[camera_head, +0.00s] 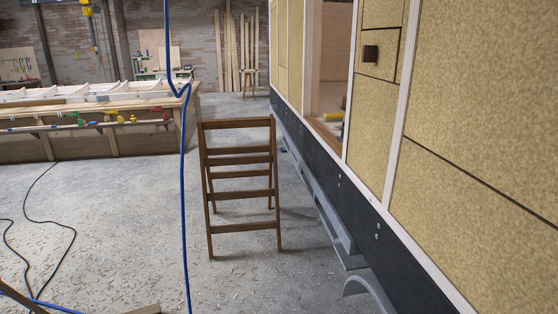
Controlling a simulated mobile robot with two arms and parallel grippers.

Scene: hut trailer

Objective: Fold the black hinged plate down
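No plate with a visible hinge can be made out for certain. A small dark square piece (370,53) sits on the tan wall panel right of the doorway; it is too small to tell whether it is hinged. A long black band (374,240) runs along the lower side of the hut trailer, with a few small light spots on it. Neither of my grippers is in view.
A wooden step ladder (240,190) stands on the concrete floor in front of the trailer's open doorway (330,65). A blue hose (183,170) hangs left of it. A long workbench (90,135) stands at left. A grey wheel arch (368,284) juts out below the trailer. Floor left of the ladder is mostly open.

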